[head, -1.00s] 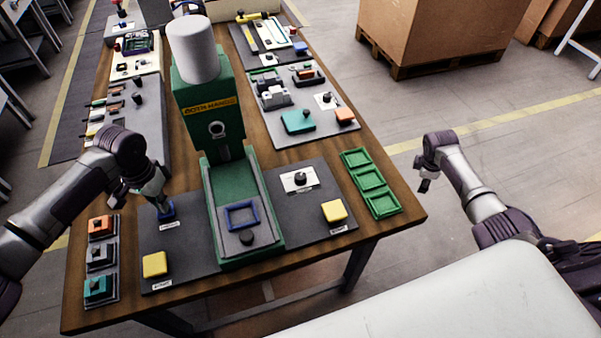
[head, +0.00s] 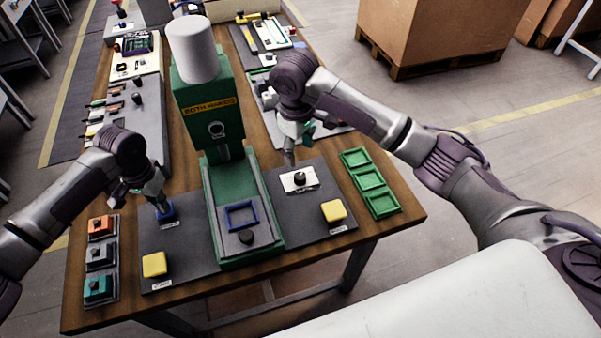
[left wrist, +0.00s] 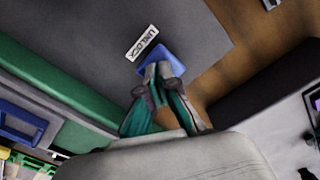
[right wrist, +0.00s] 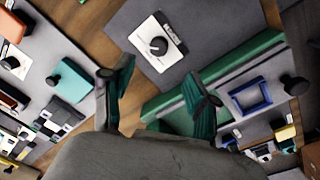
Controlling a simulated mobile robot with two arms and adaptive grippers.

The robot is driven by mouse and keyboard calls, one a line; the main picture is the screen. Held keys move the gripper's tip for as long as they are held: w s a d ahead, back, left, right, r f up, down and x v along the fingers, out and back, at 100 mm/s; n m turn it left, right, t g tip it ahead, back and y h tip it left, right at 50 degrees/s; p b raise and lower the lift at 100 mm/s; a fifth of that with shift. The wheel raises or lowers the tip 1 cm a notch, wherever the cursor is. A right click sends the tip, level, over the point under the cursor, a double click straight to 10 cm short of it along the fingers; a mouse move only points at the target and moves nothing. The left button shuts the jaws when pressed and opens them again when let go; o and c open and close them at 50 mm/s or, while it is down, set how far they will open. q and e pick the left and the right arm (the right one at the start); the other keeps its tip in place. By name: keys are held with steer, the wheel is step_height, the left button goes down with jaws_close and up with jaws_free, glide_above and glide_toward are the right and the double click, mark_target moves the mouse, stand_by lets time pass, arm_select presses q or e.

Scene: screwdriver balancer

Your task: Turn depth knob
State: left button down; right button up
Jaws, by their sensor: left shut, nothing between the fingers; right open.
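The depth knob (head: 299,178) is a small black round knob on a white labelled plate on the right part of the dark panel. It also shows in the right wrist view (right wrist: 158,46), above the fingers. My right gripper (head: 289,158) is open and empty, just behind and left of the knob in the head view, apart from it. My left gripper (head: 161,205) is shut with nothing between its fingers, its tips at the blue button (left wrist: 163,62) beside the label UNLOCK. Whether the tips press the button I cannot tell.
The green press (head: 208,110) stands between my two grippers, with a blue frame (head: 241,217) on its bed. Yellow buttons (head: 155,265) (head: 333,211) sit at the panel's front corners. Green trays (head: 369,181) lie at the table's right edge.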

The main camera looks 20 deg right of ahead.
mark_target(301, 176)
arm_select(q)
steer(key=shift+f, duration=0.1)
arm_select(e)
steer(key=f, duration=1)
steer(key=shift+w+d+f, duration=0.2)
steer(key=shift+d+f, duration=0.1)
jaws_close()
